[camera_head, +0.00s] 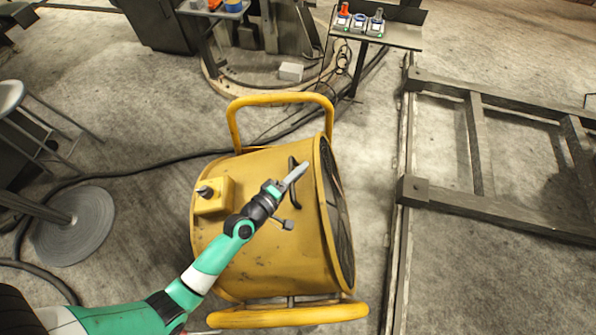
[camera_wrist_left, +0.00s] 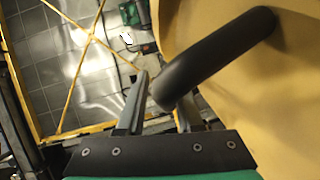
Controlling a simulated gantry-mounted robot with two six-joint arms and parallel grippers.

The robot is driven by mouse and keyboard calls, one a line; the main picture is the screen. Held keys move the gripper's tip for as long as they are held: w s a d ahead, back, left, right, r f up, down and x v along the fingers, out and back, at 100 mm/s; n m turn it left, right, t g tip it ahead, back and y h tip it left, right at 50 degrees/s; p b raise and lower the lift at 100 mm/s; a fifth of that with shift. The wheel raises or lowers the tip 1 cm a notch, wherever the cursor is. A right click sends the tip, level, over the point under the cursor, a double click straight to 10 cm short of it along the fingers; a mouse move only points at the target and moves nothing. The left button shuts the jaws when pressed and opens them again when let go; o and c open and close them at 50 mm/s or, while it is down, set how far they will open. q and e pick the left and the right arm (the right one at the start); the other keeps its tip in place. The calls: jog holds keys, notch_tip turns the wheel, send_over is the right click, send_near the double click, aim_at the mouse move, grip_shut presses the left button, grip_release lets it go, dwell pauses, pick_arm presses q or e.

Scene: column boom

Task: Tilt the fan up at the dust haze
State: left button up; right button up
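The fan (camera_head: 255,250) is a large yellow drum in the middle of the head view, its dark grille (camera_head: 338,215) facing right. A black handle (camera_head: 293,200) stands on the drum's upper side; it also shows in the left wrist view (camera_wrist_left: 215,60), rising from the yellow shell. My left gripper (camera_head: 295,178) is at this handle. In the wrist view its fingers (camera_wrist_left: 160,105) are apart, with the handle's bend over the gap between them. The handle hides most of the right finger, and I cannot tell whether either finger touches it. My right gripper is not in view.
A yellow tube frame (camera_head: 280,99) surrounds the fan. A dark metal frame (camera_head: 480,150) lies to the right. Cables (camera_head: 150,169) run across the floor.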

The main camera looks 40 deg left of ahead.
pick_arm(q)
jog(key=shift+o, duration=0.2)
jog(key=shift+r, duration=0.2)
jog(key=s, duration=0.3)
jog(key=s+r, duration=0.1)
jog(key=s, duration=0.3)
jog(key=s+b, duration=0.1)
jog(key=s, duration=0.3)
jog(key=shift+d+r, duration=0.2)
jog(key=shift+d, duration=0.2)
jog(key=shift+s+r, duration=0.15)
jog(key=shift+s, duration=0.15)
